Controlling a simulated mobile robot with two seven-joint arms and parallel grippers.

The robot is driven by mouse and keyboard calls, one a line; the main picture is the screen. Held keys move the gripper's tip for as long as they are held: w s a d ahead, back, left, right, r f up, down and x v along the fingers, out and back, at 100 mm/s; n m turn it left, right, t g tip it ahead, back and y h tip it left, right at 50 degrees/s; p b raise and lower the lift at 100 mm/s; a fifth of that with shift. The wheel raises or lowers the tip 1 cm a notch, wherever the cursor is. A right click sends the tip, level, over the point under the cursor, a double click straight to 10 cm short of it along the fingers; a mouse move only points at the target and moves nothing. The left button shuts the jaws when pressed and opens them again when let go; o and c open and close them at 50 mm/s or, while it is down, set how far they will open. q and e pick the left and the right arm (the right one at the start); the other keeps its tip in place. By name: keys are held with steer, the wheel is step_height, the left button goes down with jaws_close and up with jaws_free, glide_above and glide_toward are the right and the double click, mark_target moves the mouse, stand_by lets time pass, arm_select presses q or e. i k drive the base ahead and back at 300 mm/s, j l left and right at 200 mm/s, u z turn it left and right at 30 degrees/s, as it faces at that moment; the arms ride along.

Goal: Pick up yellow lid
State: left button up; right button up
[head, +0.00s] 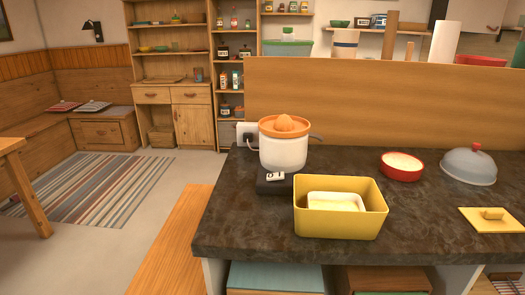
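The yellow lid (491,219) lies flat on the dark countertop (415,228) near the right edge of the head view. It has a small raised yellow handle on top, and nothing covers it. A yellow rectangular box (340,222) stands open to its left, apart from it, with a pale block (335,202) inside. Neither of my grippers shows in this view.
A white juicer (283,152) with an orange top stands at the back left of the counter. A red bowl (402,167) and a grey domed cover (468,166) stand behind the lid. A wooden panel (340,105) rises along the counter's back. Counter between box and lid is clear.

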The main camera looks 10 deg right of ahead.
mark_target(491, 221)
steer(key=i+j+z, duration=0.1)
steer(key=z, duration=0.85)
